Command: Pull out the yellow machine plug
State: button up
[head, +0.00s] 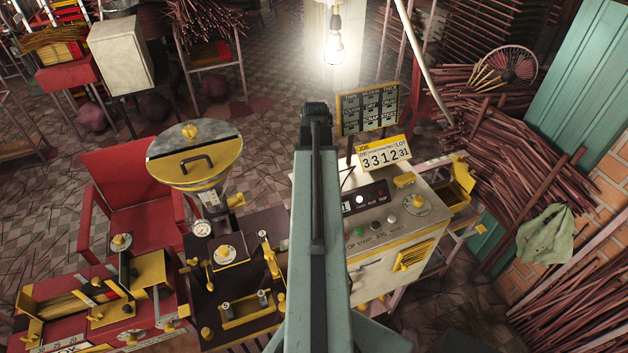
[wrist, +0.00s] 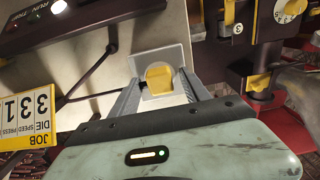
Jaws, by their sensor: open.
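In the wrist view, a yellow plug (wrist: 159,76) sits in a pale square socket plate on the side of the cream machine (wrist: 105,75). My gripper (wrist: 158,82) is open, with one grey finger on each side of the plug. The fingers look close to the plate's edges, and I see gaps between them and the plug. I cannot tell whether the tips touch the plate. In the head view the cream machine (head: 372,268) stands right of my arm. The plug and my gripper do not show there, and my arm covers part of that area.
A dark brown machine (head: 228,268) with a yellow-lidded hopper (head: 195,160) stands just left of my arm. A job counter sign (head: 384,154) stands on the cream machine and is close by in the wrist view (wrist: 32,112). A bulb (head: 335,48) hangs beyond.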

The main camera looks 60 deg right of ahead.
jog(key=shift+c, duration=0.3)
grip_shut()
jog(key=shift+r, duration=0.15)
jog(key=shift+r+p, duration=2.9)
jog(key=shift+p, duration=0.15)
